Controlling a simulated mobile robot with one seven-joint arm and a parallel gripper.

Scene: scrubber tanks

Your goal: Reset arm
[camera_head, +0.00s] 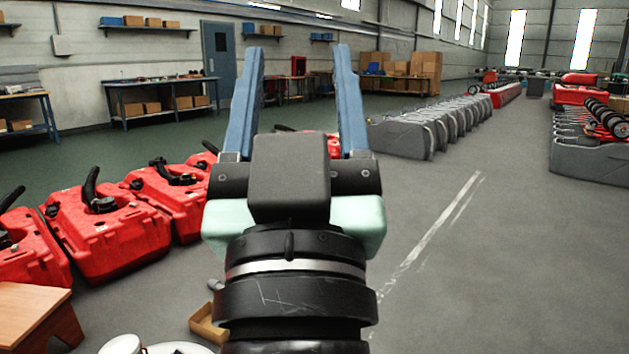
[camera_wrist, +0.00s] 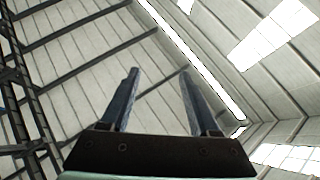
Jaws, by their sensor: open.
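My gripper (camera_head: 298,88) stands in the middle of the head view, with its two blue fingers pointing up and wide apart. It is open and nothing is between the fingers. In the wrist view the gripper (camera_wrist: 158,78) points up at the pale ceiling, with the gap between its fingers empty. My dark wrist hides part of the floor behind it.
Red tanks (camera_head: 105,225) with black hoses stand in a row at left. Grey tanks (camera_head: 430,125) stand behind at right, and more at far right (camera_head: 590,150). A wooden stool (camera_head: 35,305) and an open cardboard box (camera_head: 208,325) are at lower left.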

